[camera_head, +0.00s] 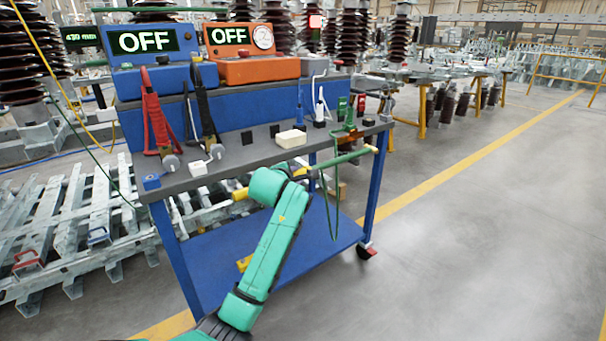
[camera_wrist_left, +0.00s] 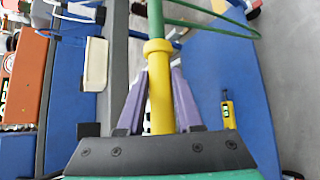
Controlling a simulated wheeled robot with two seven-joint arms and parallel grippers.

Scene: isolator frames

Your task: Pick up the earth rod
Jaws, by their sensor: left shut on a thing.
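The earth rod (camera_head: 340,159) is a long green rod with a yellow handle. It extends past the right front edge of the blue trolley in the head view. My left gripper (camera_head: 302,172) is at the rod, its teal arm rising from the bottom of the picture. In the left wrist view my purple fingers (camera_wrist_left: 160,85) are shut on the yellow handle of the rod (camera_wrist_left: 158,58), just below its collar. The green part runs up out of that picture. My right gripper is not in view.
The blue trolley's grey top (camera_head: 232,164) holds a white block (camera_head: 291,138), red and black clamps and two boxes reading OFF. A green cable (camera_head: 333,210) hangs in a loop by the rod. A yellow pendant (camera_wrist_left: 228,110) lies on the lower shelf. Open floor is at right.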

